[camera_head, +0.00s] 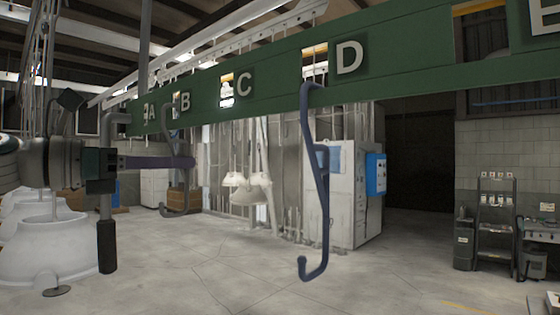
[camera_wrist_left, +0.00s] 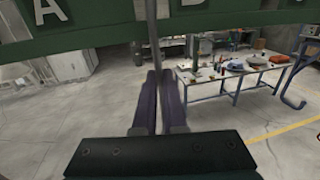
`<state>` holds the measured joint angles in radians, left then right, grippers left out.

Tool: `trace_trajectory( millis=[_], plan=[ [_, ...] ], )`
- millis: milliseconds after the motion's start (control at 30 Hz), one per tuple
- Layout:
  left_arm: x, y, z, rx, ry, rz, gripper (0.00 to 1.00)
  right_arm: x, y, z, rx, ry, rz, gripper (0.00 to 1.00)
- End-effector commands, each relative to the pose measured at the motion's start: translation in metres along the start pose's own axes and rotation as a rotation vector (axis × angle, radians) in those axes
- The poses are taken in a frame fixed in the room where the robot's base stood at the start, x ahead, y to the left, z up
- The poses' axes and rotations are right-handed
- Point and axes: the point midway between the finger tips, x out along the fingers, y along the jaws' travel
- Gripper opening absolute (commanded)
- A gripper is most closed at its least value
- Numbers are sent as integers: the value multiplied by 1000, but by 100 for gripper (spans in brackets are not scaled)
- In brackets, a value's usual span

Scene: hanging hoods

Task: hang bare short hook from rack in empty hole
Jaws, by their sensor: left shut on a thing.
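A short grey hook (camera_head: 170,190) hangs upright in front of the green beam near letter B, its lower end curled. Its top is at the hole by B (camera_head: 176,104); I cannot tell whether it is seated there. My left gripper (camera_head: 190,162), with purple fingers, is shut on the hook's shank. In the left wrist view the grey shank (camera_wrist_left: 152,35) runs up between the fingers (camera_wrist_left: 158,95) and across the beam. A long blue-purple hook (camera_head: 319,190) hangs from the hole at D. The hole at C (camera_head: 227,90) shows no hook. My right gripper is not in view.
The green beam (camera_head: 275,85) crosses overhead, with letters A to E. A grey bar with a black handle (camera_head: 107,245) hangs at its left end. A rack (camera_head: 495,225) stands right. In the left wrist view, a workbench (camera_wrist_left: 215,92) holds several items. The middle floor is clear.

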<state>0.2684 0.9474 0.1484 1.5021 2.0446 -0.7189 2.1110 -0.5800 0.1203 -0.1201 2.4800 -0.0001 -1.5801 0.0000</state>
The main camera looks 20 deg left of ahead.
Motion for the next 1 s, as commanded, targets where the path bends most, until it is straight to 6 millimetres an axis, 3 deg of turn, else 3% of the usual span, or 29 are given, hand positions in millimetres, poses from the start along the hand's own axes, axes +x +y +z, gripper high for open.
trace_trajectory(
  millis=[1000],
  plan=[
    [0,0,-16,0,-1,1,0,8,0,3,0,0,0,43]
  ],
)
